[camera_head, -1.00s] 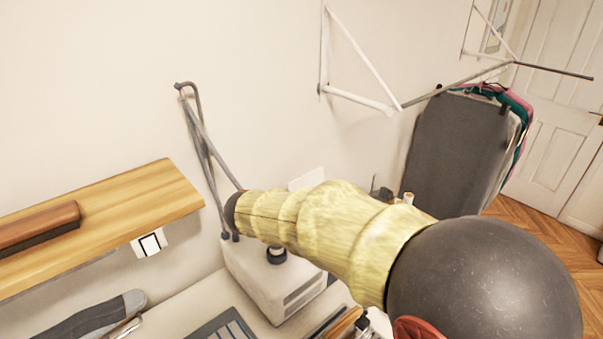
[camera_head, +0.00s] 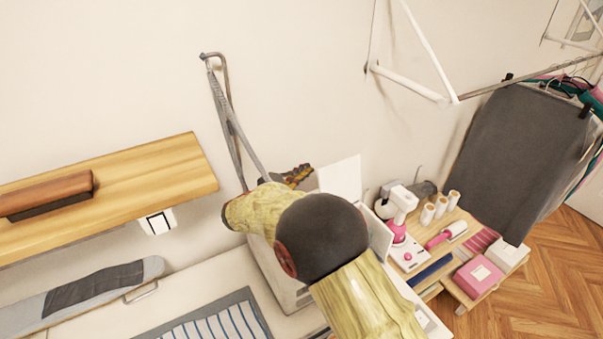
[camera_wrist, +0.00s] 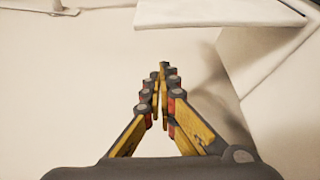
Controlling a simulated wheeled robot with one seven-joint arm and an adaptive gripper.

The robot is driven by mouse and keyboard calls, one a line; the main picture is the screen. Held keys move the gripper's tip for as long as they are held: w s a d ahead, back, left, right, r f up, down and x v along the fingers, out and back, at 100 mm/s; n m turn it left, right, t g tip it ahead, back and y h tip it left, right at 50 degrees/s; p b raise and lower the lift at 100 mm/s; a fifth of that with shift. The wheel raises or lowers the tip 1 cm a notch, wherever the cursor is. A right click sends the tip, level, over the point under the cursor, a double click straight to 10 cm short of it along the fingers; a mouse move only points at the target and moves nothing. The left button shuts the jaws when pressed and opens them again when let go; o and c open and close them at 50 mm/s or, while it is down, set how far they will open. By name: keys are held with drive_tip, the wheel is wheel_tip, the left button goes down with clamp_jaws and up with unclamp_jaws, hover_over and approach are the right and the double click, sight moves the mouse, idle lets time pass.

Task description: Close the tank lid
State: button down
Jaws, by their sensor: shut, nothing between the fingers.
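The tank (camera_head: 272,268) is a white box, mostly hidden behind my arm. A thin white panel, which looks like the tank lid (camera_head: 342,177), stands upright against the wall side. My gripper (camera_head: 299,176) is just left of this panel, pointing up and right, close to the wall. Whether it touches the panel cannot be told. In the wrist view my gripper (camera_wrist: 162,75) is shut and empty, its fingertips together. A flat white edge, probably the lid (camera_wrist: 222,13), lies beyond the fingertips at the top right.
A grey metal arm (camera_head: 232,125) rises left of my gripper. A wooden shelf (camera_head: 165,182) is on the wall at left. A small wooden table (camera_head: 452,215) with a sewing machine (camera_head: 402,205) and thread spools stands at right.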

drive_tip(key=d, duration=0.1)
drive_tip(key=w+d, duration=0.1)
drive_tip(key=d, duration=0.3)
drive_tip(key=shift+w+d+r+b, duration=0.25)
drive_tip(key=shift+b, duration=0.05)
drive_tip(key=shift+s+b, duration=0.15)
drive_tip(key=shift+b, duration=0.45)
